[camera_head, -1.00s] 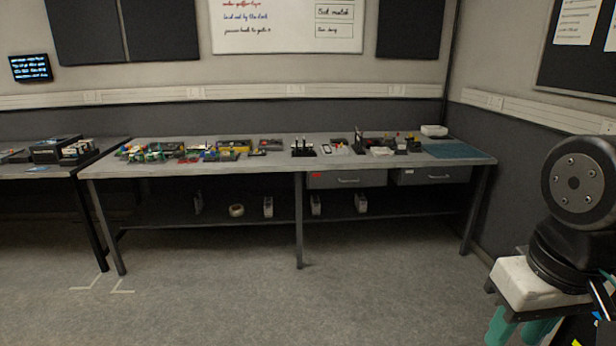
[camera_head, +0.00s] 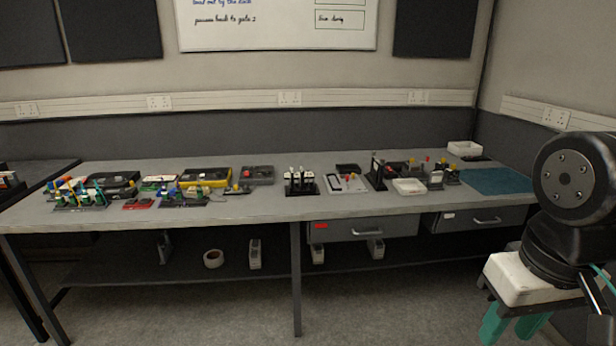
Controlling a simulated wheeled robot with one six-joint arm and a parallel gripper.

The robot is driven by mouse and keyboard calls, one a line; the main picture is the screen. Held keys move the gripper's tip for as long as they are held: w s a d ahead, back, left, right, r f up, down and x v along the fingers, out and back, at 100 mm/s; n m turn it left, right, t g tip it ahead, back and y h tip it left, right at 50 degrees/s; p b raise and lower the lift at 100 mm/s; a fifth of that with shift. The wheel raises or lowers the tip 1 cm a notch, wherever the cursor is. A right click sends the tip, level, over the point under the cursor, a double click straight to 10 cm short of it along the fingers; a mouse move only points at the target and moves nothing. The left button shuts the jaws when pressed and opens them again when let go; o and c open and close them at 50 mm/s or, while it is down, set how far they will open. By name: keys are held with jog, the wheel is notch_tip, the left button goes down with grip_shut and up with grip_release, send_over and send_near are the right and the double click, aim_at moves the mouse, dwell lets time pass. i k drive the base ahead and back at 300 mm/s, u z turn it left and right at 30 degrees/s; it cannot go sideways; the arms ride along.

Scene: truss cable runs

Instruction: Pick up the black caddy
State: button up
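A small black caddy-like holder (camera_head: 302,190) with several upright white-topped pieces stands on the grey workbench (camera_head: 258,208), near the middle of its front edge. I take it to be the black caddy, but other black items on the bench are too small to rule out.
Several low trays and coloured parts, among them a yellow-edged case (camera_head: 205,178), crowd the bench's left half. Right of the holder are a white tray (camera_head: 409,187), dark fixtures and a blue mat (camera_head: 497,181). Drawers (camera_head: 363,228) hang below. Floor in front is clear.

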aim_at(377, 178)
jog(key=i, duration=2.55)
jog(key=z, duration=0.5)
